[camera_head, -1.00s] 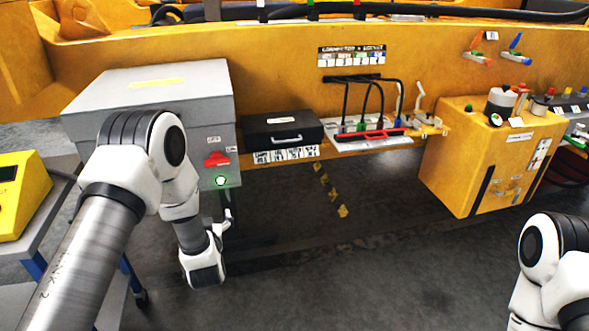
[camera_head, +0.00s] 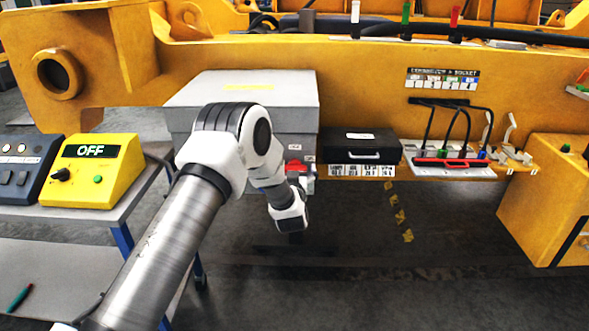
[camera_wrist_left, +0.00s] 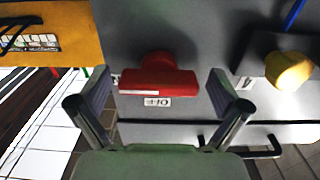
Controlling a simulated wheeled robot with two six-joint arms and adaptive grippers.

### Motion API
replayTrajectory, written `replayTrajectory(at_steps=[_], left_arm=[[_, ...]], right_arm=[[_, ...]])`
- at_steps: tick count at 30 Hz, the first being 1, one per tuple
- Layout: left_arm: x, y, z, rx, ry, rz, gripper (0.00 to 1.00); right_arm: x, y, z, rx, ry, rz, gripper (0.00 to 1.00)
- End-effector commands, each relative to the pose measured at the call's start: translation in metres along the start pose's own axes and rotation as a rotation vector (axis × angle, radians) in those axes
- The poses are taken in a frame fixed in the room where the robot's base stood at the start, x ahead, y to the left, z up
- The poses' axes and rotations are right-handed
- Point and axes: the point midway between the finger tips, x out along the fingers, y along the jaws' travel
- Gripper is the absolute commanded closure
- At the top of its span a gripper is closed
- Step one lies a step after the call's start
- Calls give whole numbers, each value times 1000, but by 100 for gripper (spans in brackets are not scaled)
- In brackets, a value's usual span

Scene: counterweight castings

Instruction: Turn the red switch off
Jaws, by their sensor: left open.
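The red switch (camera_head: 296,167) is on the front of the grey box (camera_head: 300,122), partly hidden behind my left arm in the head view. In the left wrist view the red switch (camera_wrist_left: 158,78) shows as a wide bar handle on a round hub, with an upside-down OFF label (camera_wrist_left: 156,102) below it. My left gripper (camera_wrist_left: 160,92) is open, with one finger on each side of the handle. A gap shows at both sides, and I see no contact. In the head view the left gripper (camera_head: 303,184) is small, close to the switch. My right gripper is out of view.
A yellow unit (camera_head: 95,170) whose display reads OFF stands on a cart (camera_head: 135,197) at left. A black case (camera_head: 362,146) and a cable panel (camera_head: 450,160) are right of the grey box. Open floor lies in front.

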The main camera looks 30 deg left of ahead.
Motion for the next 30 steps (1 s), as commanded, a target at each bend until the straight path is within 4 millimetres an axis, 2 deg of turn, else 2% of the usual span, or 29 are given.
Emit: replayTrajectory(at_steps=[1, 5, 6, 20, 30], left_arm=[[0, 0, 0, 0, 0, 0, 0], [0, 0, 0, 0, 0, 1, 46], [0, 0, 0, 0, 0, 1, 60], [0, 0, 1, -42, 2, 0, 60], [0, 0, 4, -249, 2, 1, 60]], right_arm=[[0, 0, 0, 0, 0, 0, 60], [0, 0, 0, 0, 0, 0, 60], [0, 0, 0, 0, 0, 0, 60], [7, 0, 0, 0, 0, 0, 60], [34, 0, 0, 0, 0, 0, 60]])
